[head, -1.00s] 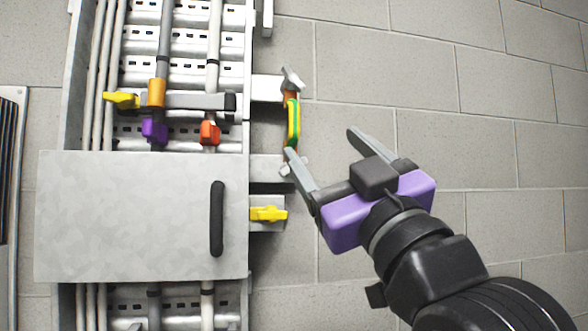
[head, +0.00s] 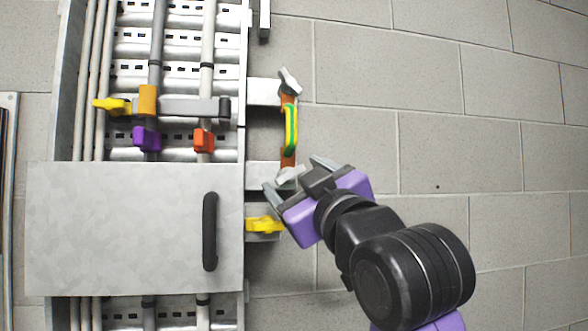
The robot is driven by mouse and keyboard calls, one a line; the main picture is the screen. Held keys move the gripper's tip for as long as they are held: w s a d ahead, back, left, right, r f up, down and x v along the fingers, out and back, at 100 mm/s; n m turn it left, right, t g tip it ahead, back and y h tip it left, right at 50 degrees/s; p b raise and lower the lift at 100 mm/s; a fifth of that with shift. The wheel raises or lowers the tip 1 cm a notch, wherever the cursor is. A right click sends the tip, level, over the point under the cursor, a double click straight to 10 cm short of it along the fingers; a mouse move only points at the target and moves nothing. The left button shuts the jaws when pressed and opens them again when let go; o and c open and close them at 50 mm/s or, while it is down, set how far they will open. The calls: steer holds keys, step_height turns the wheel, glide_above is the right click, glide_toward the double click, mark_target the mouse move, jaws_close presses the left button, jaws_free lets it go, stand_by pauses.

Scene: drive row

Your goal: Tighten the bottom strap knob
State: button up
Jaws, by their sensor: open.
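The strap (head: 291,128) is a copper-coloured piece with a yellow-green sleeve. It runs upright between two metal brackets to the right of the cable tray. The bottom strap knob (head: 288,177) is a grey wing knob at the strap's lower end, partly hidden by my gripper. The top strap knob (head: 290,80) is a similar grey wing knob, tilted, at the upper end. My gripper (head: 291,173) is open and empty. In the head view its fingertips lie on either side of the bottom knob; I cannot tell whether they touch it or how deep they reach.
A yellow knob (head: 264,225) on a bracket sits just below my gripper. A grey cover (head: 120,230) with a black handle (head: 210,231) is to the left. The block wall on the right is clear.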

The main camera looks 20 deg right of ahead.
steer(key=shift+w+r, duration=0.2)
steer(key=shift+w, duration=0.25)
steer(key=shift+c, duration=0.2)
steer(key=c, duration=1.3)
steer(key=shift+c, duration=0.2)
